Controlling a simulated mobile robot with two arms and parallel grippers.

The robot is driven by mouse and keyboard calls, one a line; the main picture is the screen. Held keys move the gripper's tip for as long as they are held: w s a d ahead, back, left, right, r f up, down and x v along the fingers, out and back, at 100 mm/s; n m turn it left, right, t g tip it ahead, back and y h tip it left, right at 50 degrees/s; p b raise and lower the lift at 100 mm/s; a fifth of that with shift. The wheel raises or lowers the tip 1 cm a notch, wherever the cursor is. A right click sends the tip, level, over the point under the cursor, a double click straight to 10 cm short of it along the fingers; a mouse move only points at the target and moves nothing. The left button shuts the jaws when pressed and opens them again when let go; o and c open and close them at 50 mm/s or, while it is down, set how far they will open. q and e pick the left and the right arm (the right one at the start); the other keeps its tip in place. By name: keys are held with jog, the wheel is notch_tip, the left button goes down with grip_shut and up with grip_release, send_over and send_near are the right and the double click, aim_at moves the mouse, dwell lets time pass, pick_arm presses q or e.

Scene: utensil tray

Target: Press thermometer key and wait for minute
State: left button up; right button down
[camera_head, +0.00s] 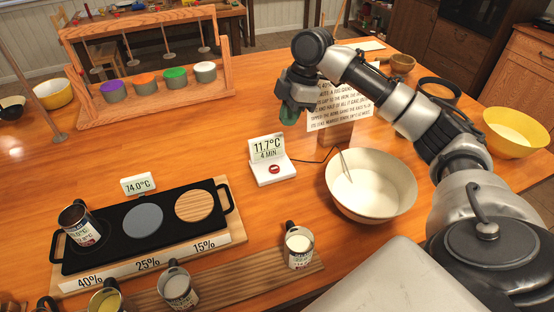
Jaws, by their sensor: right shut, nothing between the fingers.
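The thermometer (267,152) is a white stand on the wooden table, with a display reading 11.7°C and 4 MIN. Its red key (274,169) is on the low front base. A dark cable runs from it to a probe (346,166) that leans in a cream bowl (370,190) with pale contents. My right gripper (289,115) is shut and empty, pointing down above and behind the thermometer, apart from the key. Its fingertips look greenish. My left gripper is not in view.
A black tray (100,255) on a wooden board carries a can and round pads, with a 74.0°C display (138,184) behind. Several cups stand along the front. A wooden rack (150,100) with colored cups is at back left.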

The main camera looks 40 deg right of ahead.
aim_at(277, 170)
jog(key=x, duration=0.4)
jog(key=p+x, duration=0.1)
jog(key=x, duration=0.3)
jog(key=p+x, duration=0.1)
jog(key=x, duration=0.4)
jog(key=shift+s+d+f, duration=0.1)
jog(key=shift+d, duration=0.3)
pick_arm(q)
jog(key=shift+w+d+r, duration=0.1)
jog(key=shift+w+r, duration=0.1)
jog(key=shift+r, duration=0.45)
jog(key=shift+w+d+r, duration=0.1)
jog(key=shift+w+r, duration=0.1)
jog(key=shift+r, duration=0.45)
pick_arm(e)
jog(key=shift+f, duration=0.5)
